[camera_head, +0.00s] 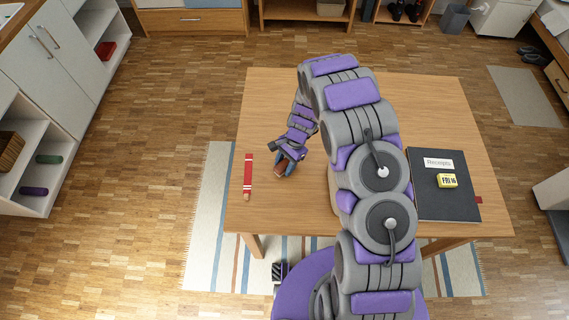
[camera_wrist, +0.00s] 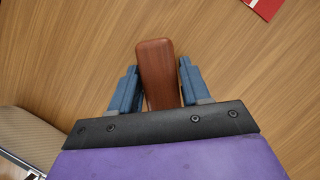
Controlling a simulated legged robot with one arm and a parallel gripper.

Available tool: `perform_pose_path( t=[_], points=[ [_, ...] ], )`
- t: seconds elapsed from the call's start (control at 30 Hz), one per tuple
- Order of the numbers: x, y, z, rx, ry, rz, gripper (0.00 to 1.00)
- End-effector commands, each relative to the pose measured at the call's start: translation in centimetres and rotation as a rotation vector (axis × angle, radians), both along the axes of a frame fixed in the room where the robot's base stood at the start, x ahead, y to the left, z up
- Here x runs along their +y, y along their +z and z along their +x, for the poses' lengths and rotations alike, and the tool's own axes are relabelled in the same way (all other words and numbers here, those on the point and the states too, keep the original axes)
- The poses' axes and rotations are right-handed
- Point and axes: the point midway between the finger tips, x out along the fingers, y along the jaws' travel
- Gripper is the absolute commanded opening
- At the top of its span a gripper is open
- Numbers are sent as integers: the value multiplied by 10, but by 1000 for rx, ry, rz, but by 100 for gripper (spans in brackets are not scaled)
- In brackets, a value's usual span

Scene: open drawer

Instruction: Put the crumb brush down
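The crumb brush (camera_wrist: 158,75) shows in the wrist view as a reddish-brown wooden handle between my gripper's two blue fingers. My gripper (camera_wrist: 160,80) appears shut on it, a finger against each side. The brush's bristles are not visible. In the head view my gripper (camera_head: 284,163) is over the left part of the wooden table (camera_head: 270,100), with a small brown piece of the brush showing at its fingers. Whether the brush touches the tabletop cannot be told.
A red strip with white marks (camera_head: 248,177) lies left of my gripper; a red corner shows in the wrist view (camera_wrist: 264,6). A black "Receipts" book (camera_head: 445,200) with a yellow "FRI 16" block (camera_head: 447,181) lies at right. A tan object (camera_head: 333,190) is mostly hidden behind my arm. The table's back left is clear.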

Motion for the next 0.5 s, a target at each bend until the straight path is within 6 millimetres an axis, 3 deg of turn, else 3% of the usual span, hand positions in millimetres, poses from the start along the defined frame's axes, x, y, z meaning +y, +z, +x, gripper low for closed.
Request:
perform_pose_path(
  t=[0.2,0.5],
  points=[
    [0,0,0,0,0,0,68],
    [0,3,1,-1,0,0,68]
  ],
)
